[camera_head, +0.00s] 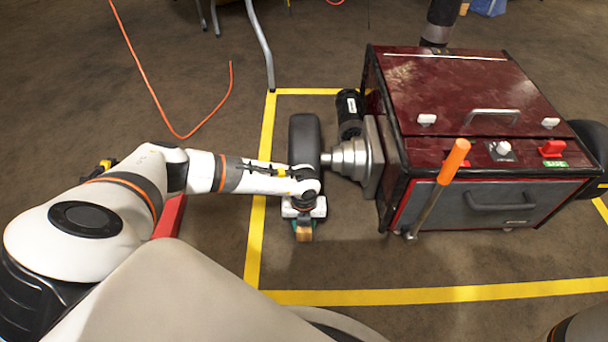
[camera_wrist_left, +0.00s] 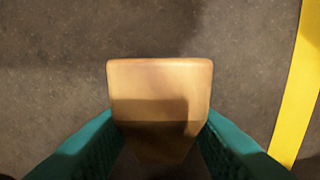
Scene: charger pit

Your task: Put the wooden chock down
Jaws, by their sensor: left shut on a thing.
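My left gripper (camera_head: 303,224) is shut on the wooden chock (camera_head: 304,234), in front of the black wheel (camera_head: 304,140) of the dark red machine. In the left wrist view the chock (camera_wrist_left: 160,90) is a light brown block with a tapered lower part, between the teal fingers of the left gripper (camera_wrist_left: 160,142). Bare floor shows around it. I cannot tell whether the chock touches the floor or hangs just above it. My right gripper is not in view.
The dark red machine (camera_head: 450,90) stands at the right, with an orange-handled lever (camera_head: 440,188) at its front. Yellow tape (camera_head: 400,296) marks a box on the floor. An orange cable (camera_head: 150,88) lies at the upper left. Floor right of the gripper is clear.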

